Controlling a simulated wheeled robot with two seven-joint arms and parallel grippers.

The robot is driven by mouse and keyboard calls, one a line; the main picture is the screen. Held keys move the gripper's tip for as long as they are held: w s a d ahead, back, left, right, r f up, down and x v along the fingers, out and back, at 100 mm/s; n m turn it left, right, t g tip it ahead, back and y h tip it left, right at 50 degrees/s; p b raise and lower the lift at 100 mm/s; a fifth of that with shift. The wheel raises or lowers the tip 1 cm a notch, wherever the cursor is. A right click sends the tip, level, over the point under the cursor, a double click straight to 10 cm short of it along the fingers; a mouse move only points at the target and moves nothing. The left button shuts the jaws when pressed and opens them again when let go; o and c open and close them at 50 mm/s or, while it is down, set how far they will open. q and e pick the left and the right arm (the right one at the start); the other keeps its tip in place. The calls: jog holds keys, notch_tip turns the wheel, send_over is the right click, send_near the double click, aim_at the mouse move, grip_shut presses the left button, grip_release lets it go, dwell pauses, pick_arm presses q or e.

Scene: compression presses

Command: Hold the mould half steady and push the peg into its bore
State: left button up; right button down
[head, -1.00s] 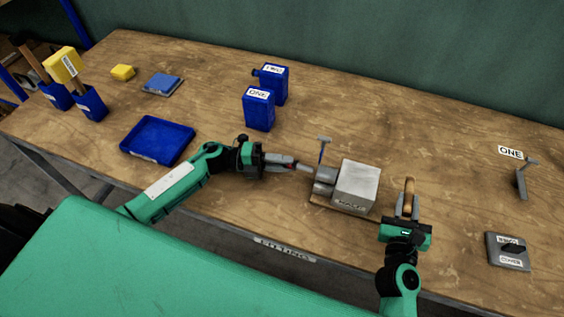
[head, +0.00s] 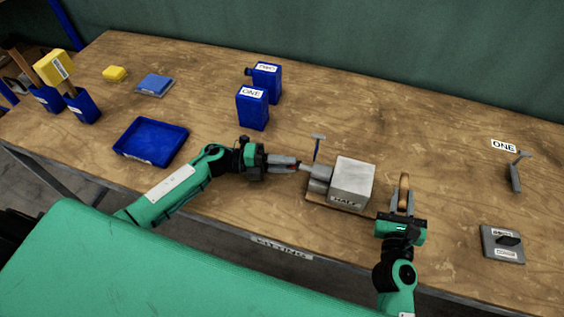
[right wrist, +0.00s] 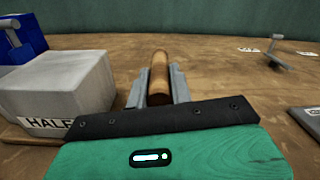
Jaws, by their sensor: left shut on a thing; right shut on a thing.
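The mould half (head: 354,180) is a pale grey block labelled HALF. It sits on a thin board on the bench, and also shows at the left of the right wrist view (right wrist: 62,82). My left gripper (head: 297,164) is shut on a grey stub at the block's left side; its fingertips partly hide the grip. The peg (head: 404,188) is a light brown wooden rod. The bore is not visible in either view.
A T-handled post (head: 317,148) rises close behind the left fingertips. Blue canisters (head: 252,108) stand further back, and a blue tray (head: 151,142) lies to the left. A grey plate (head: 502,246) lies at the right. The bench between block and back wall is mostly clear.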

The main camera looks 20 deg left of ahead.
aim_at(297, 168)
pick_arm(q)
jog(key=shift+d, duration=1.7)
grip_shut()
jog(key=o, duration=1.1)
grip_release()
jog(key=v, duration=1.2)
